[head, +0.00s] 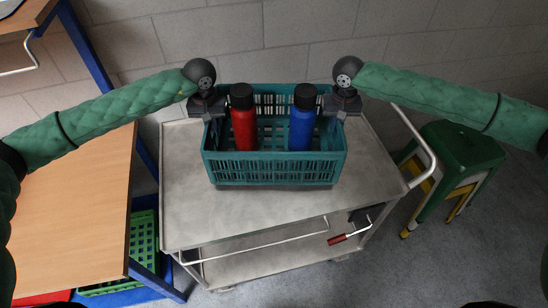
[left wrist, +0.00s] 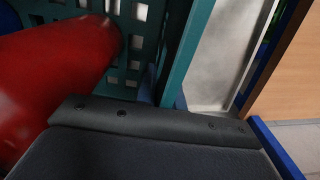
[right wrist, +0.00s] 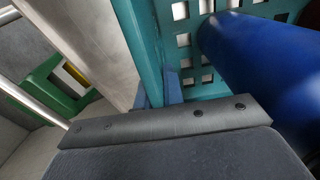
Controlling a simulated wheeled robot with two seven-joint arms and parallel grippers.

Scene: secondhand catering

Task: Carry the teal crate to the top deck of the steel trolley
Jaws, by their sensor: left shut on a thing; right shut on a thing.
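The teal crate (head: 274,171) is upright over the top deck of the steel trolley (head: 185,200). A dark shadow lies under its front edge; I cannot tell whether it touches the deck. A red bottle (head: 243,122) and a blue bottle (head: 302,124) with black caps stand inside it. My left gripper (head: 208,108) is shut on the crate's left wall, which also shows in the left wrist view (left wrist: 188,50). My right gripper (head: 342,104) is shut on its right wall, seen in the right wrist view (right wrist: 150,45). The fingertips are mostly hidden.
A wooden table (head: 80,205) with blue legs stands left of the trolley. A green stool (head: 462,148) stands to the right, near the trolley's push handle (head: 420,140). A green crate (head: 143,240) sits low under the table. Bare deck shows around the teal crate. A block wall is behind.

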